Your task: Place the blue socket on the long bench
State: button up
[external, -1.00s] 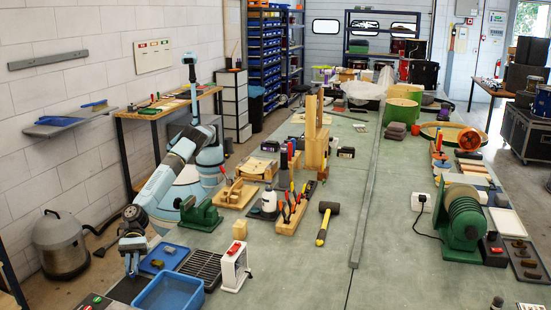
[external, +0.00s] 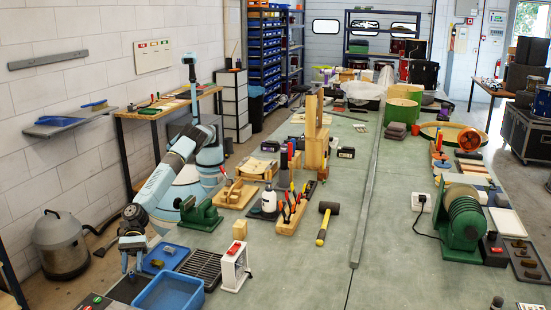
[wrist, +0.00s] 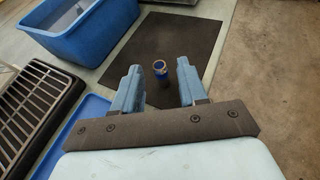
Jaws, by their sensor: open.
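The blue socket (wrist: 160,70) is a small upright cylinder with a blue band and a hollow top. In the wrist view it stands on a dark mat (wrist: 150,42), framed between my fingertips and apart from them. My gripper (wrist: 157,85) is open and empty, its two blue-grey fingers on either side of the socket in the picture. In the external view my gripper (external: 133,258) hangs at the front left, near the blue tray. I cannot make out the socket there. The long bench (external: 300,255) has a grey-green top and runs away from the camera.
A blue bin (wrist: 80,25) and a slotted black rack (wrist: 32,105) stand left of the mat in the wrist view. A small white-framed device (external: 235,267) and a green vise (external: 201,212) stand nearby. The bench front, around the mallet (external: 326,222), has bare room.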

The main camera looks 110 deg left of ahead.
jog(key=v, duration=1.1)
jog(key=shift+a, duration=0.25)
jog(key=shift+r, duration=0.2)
